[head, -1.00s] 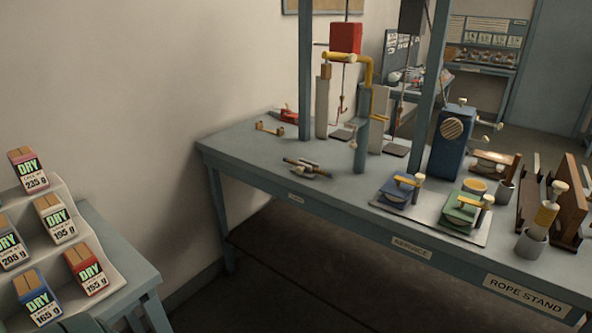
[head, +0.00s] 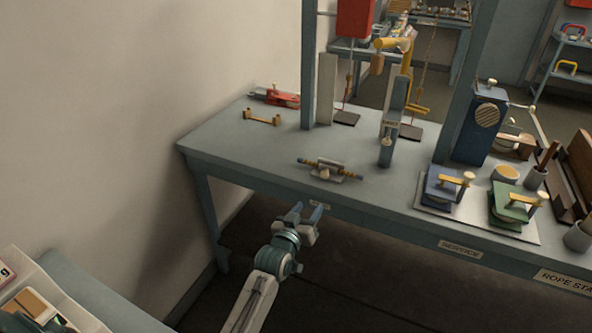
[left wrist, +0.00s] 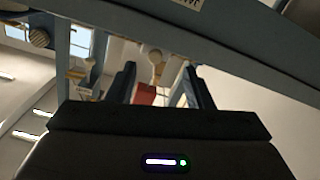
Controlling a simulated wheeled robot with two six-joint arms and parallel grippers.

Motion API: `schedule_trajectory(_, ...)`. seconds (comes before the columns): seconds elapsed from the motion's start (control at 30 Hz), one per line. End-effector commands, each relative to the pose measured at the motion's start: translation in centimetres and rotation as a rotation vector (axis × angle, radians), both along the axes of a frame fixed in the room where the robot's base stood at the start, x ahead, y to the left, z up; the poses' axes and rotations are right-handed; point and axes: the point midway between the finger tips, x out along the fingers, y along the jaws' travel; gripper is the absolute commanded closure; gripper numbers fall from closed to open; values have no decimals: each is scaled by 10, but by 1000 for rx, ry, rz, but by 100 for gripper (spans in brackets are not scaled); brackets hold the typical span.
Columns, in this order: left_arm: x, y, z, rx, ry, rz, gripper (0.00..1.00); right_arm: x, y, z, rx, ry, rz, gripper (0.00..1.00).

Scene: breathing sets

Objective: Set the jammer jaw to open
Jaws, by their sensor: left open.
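My left gripper (head: 307,211) is open and empty in the head view, in front of the rope stand's front edge and lower than its top. In the left wrist view its two fingers (left wrist: 160,88) are apart with nothing between them. I cannot tell for sure which part is the jammer jaw. A small fitting (head: 325,169) with a dark rod, yellow-banded ends and a pale knob lies on the bench near my gripper. A short blue post (head: 392,122) stands to its right. A red clamp-like piece (head: 280,98) lies at the back left.
A red block (head: 355,16) hangs between uprights. A blue device (head: 440,188) and a green device (head: 510,203) stand on a plate at right. A side table (head: 100,295) is at lower left.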

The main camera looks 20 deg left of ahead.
Motion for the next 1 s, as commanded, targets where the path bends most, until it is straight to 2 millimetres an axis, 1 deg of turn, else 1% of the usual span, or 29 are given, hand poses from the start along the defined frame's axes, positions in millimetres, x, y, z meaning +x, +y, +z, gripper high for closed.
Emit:
schedule_trajectory(0.03,1,-1,13,-6,-22,0,54,-1,-1,1,-1,1,1,64)
schedule_trajectory(0.1,2,-1,23,-10,-37,0,54,-1,-2,2,-2,0,1,64)
schedule_trajectory(0.2,8,-1,28,-12,-45,0,54,-1,-4,4,-4,-1,2,64)
schedule_trajectory(0.27,14,-2,28,-12,-44,0,54,-1,-6,6,-6,-1,2,64)
schedule_trajectory(0.37,31,-2,28,-10,-43,0,54,-1,-9,10,-10,-2,4,64)
schedule_trajectory(0.5,58,-3,28,-12,-42,-1,54,-2,-13,16,-13,-3,5,64)
schedule_trajectory(0.7,90,-4,27,-10,-42,-1,54,-3,-12,20,-13,-3,5,64)
schedule_trajectory(0.83,103,-4,26,-10,-42,-1,54,-3,-9,20,-10,-3,3,64)
schedule_trajectory(1.0,110,-5,25,-9,-42,-1,54,-3,-2,20,-2,-2,1,64)
